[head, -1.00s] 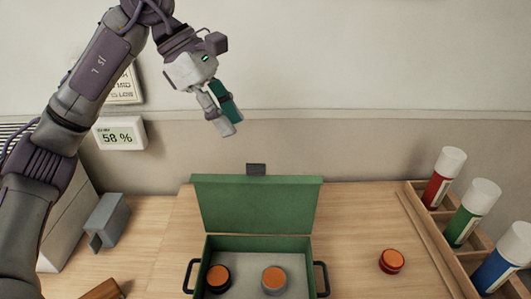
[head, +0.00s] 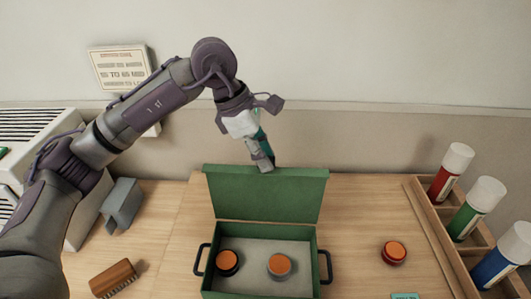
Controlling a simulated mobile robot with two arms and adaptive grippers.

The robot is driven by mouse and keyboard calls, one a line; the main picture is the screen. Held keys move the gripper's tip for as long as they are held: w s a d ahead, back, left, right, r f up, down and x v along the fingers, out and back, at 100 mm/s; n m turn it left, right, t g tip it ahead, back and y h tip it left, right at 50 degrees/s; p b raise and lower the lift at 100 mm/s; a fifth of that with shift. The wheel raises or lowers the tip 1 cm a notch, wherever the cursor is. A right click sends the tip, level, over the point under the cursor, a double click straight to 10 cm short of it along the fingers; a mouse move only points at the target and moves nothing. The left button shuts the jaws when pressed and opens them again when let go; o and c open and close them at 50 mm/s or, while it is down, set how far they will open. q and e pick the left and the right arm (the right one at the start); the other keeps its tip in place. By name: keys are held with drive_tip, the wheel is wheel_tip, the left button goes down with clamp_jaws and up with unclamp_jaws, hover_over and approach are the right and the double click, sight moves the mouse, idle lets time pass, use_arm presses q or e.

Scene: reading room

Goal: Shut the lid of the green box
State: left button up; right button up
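The green box (head: 210,268) stands on the wooden desk with its lid (head: 265,195) open, raised upright at the back. Inside the box are a dark round pot with an orange top (head: 228,261) and a grey one with an orange top (head: 279,266). Black handles are on both sides. My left gripper (head: 264,166) is at the top edge of the lid, near its middle, fingers pointing down and close together. The lid's tab is hidden around the fingertips. I cannot tell whether they touch the lid. My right gripper is not in view.
A red pot with an orange top (head: 394,252) stands right of the box. A wooden rack (head: 416,202) holds red, green and blue bottles at the far right. A brush (head: 113,278) and a grey object (head: 120,205) lie on the left. The wall is close behind the lid.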

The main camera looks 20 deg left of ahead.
use_arm(q)
drive_tip(key=shift+d+f, duration=0.2)
drive_tip(key=shift+f, duration=0.2)
clamp_jaws()
